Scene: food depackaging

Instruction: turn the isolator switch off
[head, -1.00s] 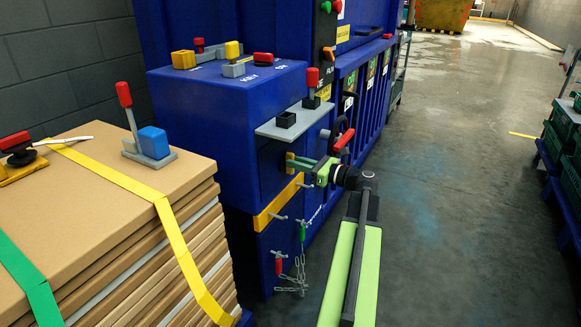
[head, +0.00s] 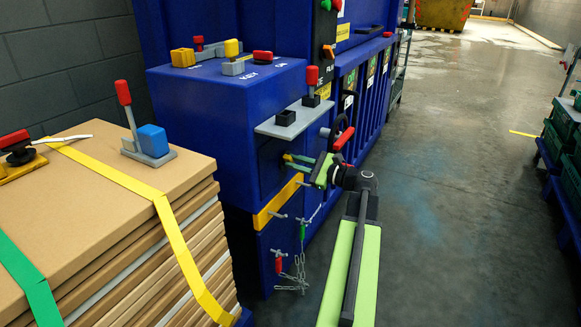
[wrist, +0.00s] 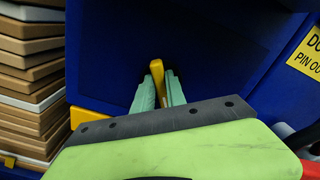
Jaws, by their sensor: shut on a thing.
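My gripper (head: 289,161) reaches the front face of the blue machine box, just under its grey shelf. In the wrist view its two pale green fingers (wrist: 158,92) stand on either side of a narrow yellow handle (wrist: 157,72), shut on it. This handle sticks out from the dark blue face, and I take it as the isolator switch handle. Its base is mostly hidden by the fingers.
The grey shelf (head: 268,130) with a black block is just above my gripper. A yellow bar (head: 277,203) and hanging chains (head: 298,272) are below. A red-handled lever (head: 342,139) is close on the right. Strapped cardboard (head: 110,200) stands left. Open floor (head: 450,200) lies right.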

